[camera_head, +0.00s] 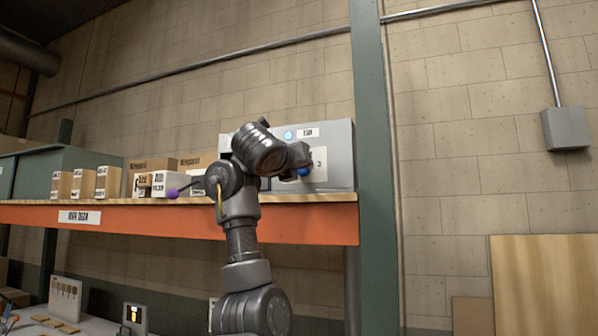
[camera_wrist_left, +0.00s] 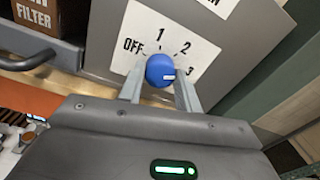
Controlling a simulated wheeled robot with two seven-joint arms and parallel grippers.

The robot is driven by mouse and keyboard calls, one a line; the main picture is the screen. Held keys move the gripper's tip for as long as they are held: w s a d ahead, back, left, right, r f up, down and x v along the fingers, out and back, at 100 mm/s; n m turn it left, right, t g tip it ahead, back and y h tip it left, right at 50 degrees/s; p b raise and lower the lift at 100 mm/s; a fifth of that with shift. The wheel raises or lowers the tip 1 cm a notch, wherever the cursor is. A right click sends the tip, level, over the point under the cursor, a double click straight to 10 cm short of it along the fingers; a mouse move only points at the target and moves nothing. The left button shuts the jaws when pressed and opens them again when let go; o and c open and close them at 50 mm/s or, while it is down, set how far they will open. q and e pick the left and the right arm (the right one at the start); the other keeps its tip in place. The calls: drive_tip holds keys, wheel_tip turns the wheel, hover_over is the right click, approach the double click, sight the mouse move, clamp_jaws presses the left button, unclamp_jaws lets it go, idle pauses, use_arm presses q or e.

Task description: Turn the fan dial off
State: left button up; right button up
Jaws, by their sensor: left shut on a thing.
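The fan dial is a round blue knob (camera_wrist_left: 160,68) on a white label plate (camera_wrist_left: 196,52) marked OFF, 1, 2 and 3. A small white mark shows on the knob's lower right, on the side of the 3. My left gripper (camera_wrist_left: 159,84) is shut on the knob, one finger on each side. In the head view the left gripper (camera_head: 301,166) is at the front of the grey fan box (camera_head: 338,140), and the knob (camera_head: 304,172) is partly hidden by it. A blue light (camera_head: 288,134) shows on the box. My right gripper is not in view.
The box stands on a wooden shelf with an orange beam (camera_head: 150,219), beside a green post (camera_head: 380,200). Small cartons (camera_head: 101,181) and a purple ball (camera_head: 172,193) are to its left. A dark handle (camera_wrist_left: 28,61) lies left of the gripper in the wrist view.

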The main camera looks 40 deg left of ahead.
use_arm(q)
drive_tip(key=shift+w+f+n+y+b, duration=0.15)
drive_tip(key=shift+n+b, duration=1.25)
drive_tip(key=shift+n, duration=3.45)
drive_tip(key=shift+s+r+n+y+b, duration=0.15)
drive_tip(key=shift+n+b, duration=1.3)
drive_tip(key=shift+n, duration=3.35)
drive_tip(key=shift+w+f+n+y+b, duration=0.15)
drive_tip(key=shift+n+b, duration=1.25)
drive_tip(key=shift+n, duration=3.45)
drive_tip(key=o, duration=1)
drive_tip(key=shift+c, duration=0.2)
